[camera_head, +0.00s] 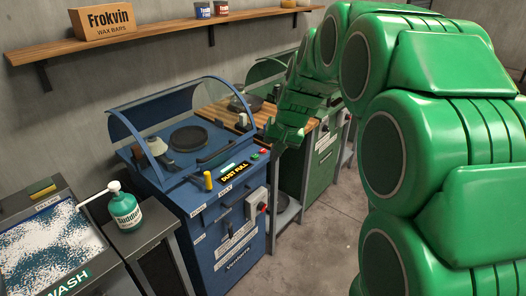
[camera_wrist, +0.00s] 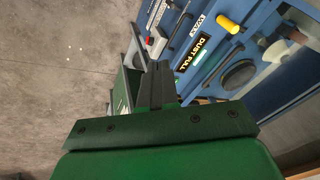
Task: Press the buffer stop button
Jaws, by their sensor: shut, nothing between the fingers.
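The blue buffer machine (camera_head: 215,205) stands in the middle of the head view, with a clear hood and a dark round buffing wheel (camera_head: 188,139). Its sloped panel has a display reading DUST FULL (camera_head: 235,172). A small red button (camera_head: 264,152) and a small green button (camera_head: 255,157) sit just beyond the display. A red knob (camera_head: 263,207) is on a grey box on its side. My gripper (camera_wrist: 163,72) is shut and empty in the wrist view, pointing beside the display (camera_wrist: 194,53). The small buttons are not clear there, perhaps hidden by the fingers.
A yellow-topped lever (camera_head: 208,180) stands up from the panel's front. A green machine (camera_head: 318,165) stands close behind the blue one. A wash station (camera_head: 75,262) and a green pump bottle (camera_head: 124,208) are at left. Concrete floor (camera_head: 325,235) is clear at right.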

